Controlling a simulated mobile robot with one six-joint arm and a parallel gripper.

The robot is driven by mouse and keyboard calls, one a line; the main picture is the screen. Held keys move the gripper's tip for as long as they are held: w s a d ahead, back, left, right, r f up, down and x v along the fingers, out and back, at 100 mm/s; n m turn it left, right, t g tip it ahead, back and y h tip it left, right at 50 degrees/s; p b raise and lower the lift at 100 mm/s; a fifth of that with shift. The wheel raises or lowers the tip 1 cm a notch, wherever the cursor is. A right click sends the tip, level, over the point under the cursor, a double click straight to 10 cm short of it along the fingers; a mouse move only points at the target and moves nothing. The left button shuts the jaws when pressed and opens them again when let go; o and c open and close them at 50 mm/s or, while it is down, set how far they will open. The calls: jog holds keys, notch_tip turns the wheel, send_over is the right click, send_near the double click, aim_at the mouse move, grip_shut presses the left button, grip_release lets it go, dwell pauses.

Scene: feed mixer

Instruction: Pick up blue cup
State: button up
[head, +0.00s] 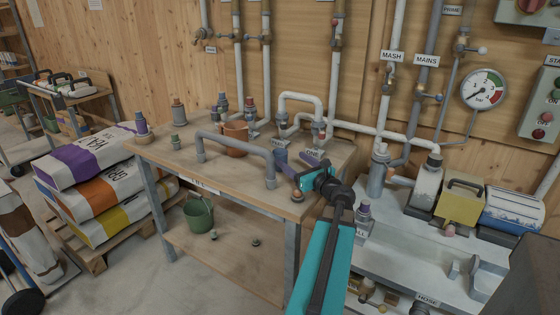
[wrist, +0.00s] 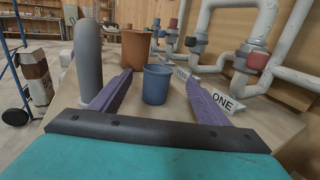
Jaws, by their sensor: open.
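The blue cup (wrist: 157,86) stands upright on the wooden bench top. In the wrist view it appears between the two purple fingers of my open gripper (wrist: 159,74), with gaps to both sides. How far the fingertips reach along the cup is hard to tell. In the head view the cup (head: 281,156) is small and partly hidden, just beyond the fingers of my gripper (head: 298,167). Nothing is held.
A terracotta cup (wrist: 135,48) stands behind the blue cup. A grey pipe loop (head: 235,141) rises from the bench (head: 187,155), close left of the left finger in the wrist view. A white "ONE" sign (wrist: 222,103) lies at the right finger. Pipes with valves stand behind.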

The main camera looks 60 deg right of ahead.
aim_at(276, 150)
jog(key=shift+x, duration=1.75)
jog(key=shift+f+p+x, duration=0.1)
jog(key=shift+p+x, duration=0.15)
jog(key=shift+x, duration=1.05)
jog(key=shift+f+p+x, duration=0.15)
jog(key=shift+p+x, duration=0.05)
jog(key=shift+x, duration=1.1)
jog(key=shift+w+a, duration=0.1)
jog(key=shift+a, duration=0.05)
jog(key=c, duration=1.1)
